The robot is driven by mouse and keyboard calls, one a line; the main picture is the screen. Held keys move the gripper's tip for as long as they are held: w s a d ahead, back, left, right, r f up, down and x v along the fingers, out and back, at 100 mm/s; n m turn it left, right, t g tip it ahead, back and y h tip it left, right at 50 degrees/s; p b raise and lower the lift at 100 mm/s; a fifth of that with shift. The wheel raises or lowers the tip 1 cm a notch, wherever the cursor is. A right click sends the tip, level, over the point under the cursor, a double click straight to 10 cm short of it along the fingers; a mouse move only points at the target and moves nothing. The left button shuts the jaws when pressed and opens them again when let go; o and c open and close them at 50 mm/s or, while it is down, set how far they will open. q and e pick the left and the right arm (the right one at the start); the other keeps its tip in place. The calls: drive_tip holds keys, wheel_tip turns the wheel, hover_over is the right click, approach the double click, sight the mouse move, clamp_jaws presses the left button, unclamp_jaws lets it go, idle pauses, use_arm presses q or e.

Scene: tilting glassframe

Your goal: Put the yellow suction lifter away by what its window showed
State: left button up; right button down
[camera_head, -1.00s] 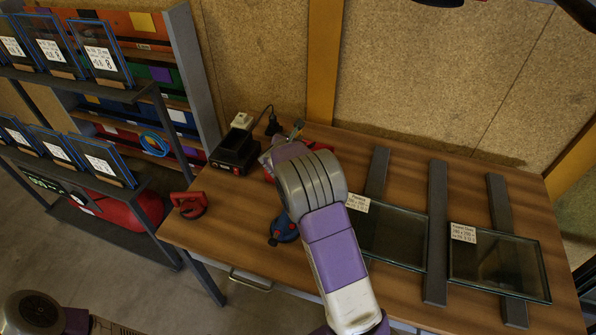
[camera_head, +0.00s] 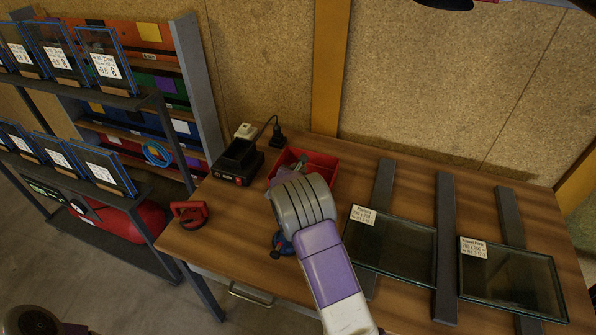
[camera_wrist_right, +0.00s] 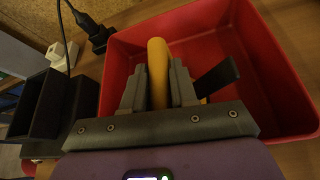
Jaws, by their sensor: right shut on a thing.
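The yellow suction lifter shows in the right wrist view as a yellow bar (camera_wrist_right: 157,60) between the fingers; a dark flat piece (camera_wrist_right: 217,76) sticks out to its right. Its window is not visible. My right gripper (camera_wrist_right: 157,88) is shut on the yellow bar, over or in the red bin (camera_wrist_right: 125,48). I cannot tell whether the lifter touches the bin floor. In the head view the red bin (camera_head: 322,164) stands at the bench's back, partly behind my right wrist, which hides the lifter. My left gripper is not in view.
A black charger (camera_head: 238,163) with a cable stands left of the bin. A red suction lifter (camera_head: 190,213) lies at the bench's left edge, a blue one (camera_head: 281,243) beside my wrist. Glass panes (camera_head: 392,246) (camera_head: 512,280) lie on grey bars at right. A shelf of framed panes stands left.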

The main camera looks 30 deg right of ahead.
drive_tip(key=c, duration=1.3)
unclamp_jaws()
drive_tip(key=shift+f, duration=0.15)
drive_tip(key=shift+c, duration=0.2)
drive_tip(key=o, duration=0.5)
drive_tip(key=shift+c, duration=0.2)
drive_tip(key=shift+r, duration=0.2)
drive_tip(key=shift+s+a+r, duration=0.15)
drive_tip(key=shift+a, duration=0.05)
drive_tip(key=p+v, duration=0.2)
drive_tip(key=v, duration=0.9)
drive_tip(key=shift+s+a, duration=0.15)
drive_tip(key=shift+s, duration=0.05)
drive_tip(key=shift+r, duration=0.15)
